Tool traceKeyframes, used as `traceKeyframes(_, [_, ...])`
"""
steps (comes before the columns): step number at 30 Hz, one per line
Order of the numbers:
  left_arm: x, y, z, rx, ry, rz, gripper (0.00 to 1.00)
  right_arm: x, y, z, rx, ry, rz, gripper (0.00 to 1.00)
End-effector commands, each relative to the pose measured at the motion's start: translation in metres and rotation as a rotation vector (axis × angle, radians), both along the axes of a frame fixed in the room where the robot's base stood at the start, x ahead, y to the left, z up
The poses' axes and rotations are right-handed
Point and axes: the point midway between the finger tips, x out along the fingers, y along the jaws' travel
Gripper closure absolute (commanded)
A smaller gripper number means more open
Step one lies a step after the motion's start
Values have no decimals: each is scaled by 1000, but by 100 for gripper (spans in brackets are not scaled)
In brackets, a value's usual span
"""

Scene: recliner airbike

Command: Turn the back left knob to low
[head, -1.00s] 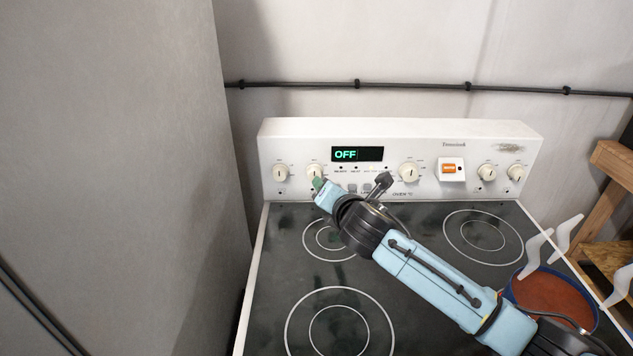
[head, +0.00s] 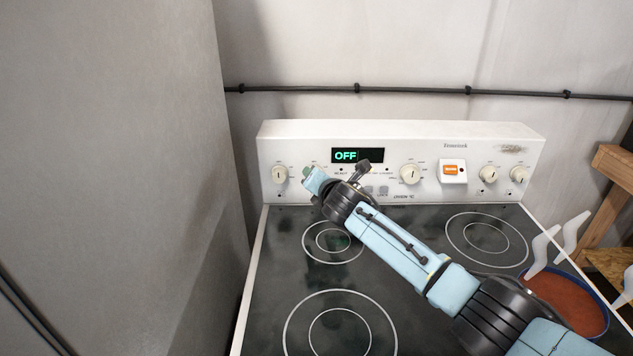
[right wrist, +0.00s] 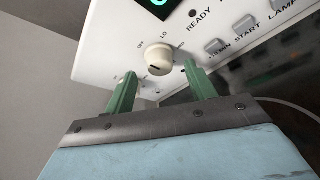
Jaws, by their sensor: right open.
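The stove's back panel (head: 430,150) carries white round knobs. The leftmost knob (head: 280,174) is clear of my arm in the head view. The second knob from the left is hidden behind my right gripper (head: 307,172) there. In the right wrist view a white knob (right wrist: 158,57) stands just beyond and between the green fingertips of my right gripper (right wrist: 160,70). The fingers are apart, with visible gaps on both sides of the knob. "LO" is printed above this knob; its pointer setting is not clear. My left gripper is out of view.
The display (head: 357,155) reads OFF. Black cooktop (head: 270,270) lies below my right arm. A blue-rimmed pot (head: 565,300) with reddish contents stands at the right. A grey wall (head: 120,150) is close on the left.

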Motion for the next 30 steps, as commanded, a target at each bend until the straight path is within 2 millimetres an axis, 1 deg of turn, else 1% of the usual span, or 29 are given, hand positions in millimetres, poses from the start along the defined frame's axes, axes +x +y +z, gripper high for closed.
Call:
traceKeyframes(3, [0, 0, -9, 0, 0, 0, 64, 10, 4, -5, 0, -1, 1, 45])
traceKeyframes(10, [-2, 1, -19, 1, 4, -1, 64, 24, 7, -9, -1, -1, 1, 45])
traceKeyframes(17, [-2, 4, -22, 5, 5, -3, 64, 29, 8, -9, 0, -1, 1, 45])
traceKeyframes(25, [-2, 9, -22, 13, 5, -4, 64, 29, 8, -9, 0, 0, 1, 45])
traceKeyframes(26, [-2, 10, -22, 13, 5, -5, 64, 29, 8, -9, 0, 0, 1, 47])
traceKeyframes(30, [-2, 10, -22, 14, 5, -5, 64, 29, 8, -9, 0, 0, 1, 66])
